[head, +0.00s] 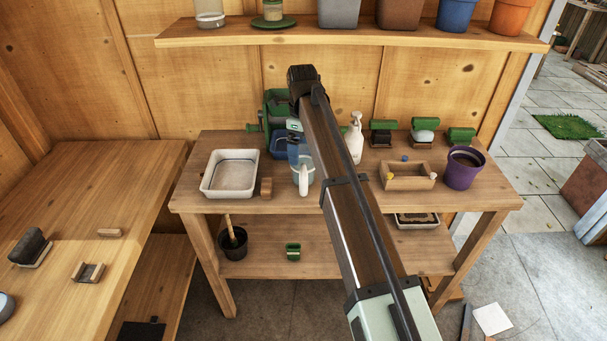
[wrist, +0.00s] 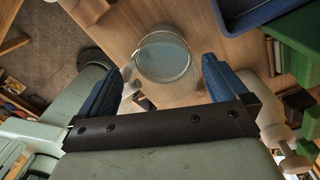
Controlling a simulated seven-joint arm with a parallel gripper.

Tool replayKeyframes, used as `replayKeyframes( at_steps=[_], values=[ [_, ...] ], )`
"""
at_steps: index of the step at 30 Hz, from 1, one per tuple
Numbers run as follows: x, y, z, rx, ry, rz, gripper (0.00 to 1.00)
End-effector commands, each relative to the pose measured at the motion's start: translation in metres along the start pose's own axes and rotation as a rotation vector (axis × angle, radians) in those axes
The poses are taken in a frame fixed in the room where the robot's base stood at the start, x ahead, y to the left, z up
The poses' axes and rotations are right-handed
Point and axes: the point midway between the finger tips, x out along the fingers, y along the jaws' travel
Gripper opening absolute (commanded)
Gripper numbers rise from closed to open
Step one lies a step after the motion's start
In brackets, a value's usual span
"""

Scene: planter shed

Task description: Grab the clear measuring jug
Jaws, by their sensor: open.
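The clear measuring jug (head: 303,187) stands upright on the wooden workbench, near its front edge, with its pale handle toward the front. In the wrist view the jug (wrist: 163,57) shows from above as a round rim with a pale bluish inside. My gripper (head: 294,152) is open above and just behind the jug in the head view, and its arm hides part of the bench. In the wrist view its two blue fingers (wrist: 165,68) are spread, one on each side of the jug's outline. I cannot tell how far the fingertips are above the rim.
A white tray (head: 229,188) and a small wooden block (head: 266,187) are left of the jug. A blue bin (head: 279,147) and a green machine (head: 275,100) stand behind. A white spray bottle (head: 355,143), wooden box (head: 408,183) and purple pot (head: 461,175) are to the right.

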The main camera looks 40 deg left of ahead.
Motion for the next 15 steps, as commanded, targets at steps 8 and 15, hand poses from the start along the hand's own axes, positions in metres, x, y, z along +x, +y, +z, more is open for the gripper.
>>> replayKeyframes(
  at_steps=[8, 15],
  values=[
    [0.036, -0.001, -0.004, 0.000, 0.001, 0.001, 1.00],
    [0.041, -0.001, -0.004, 0.000, 0.000, 0.000, 1.00]
  ],
)
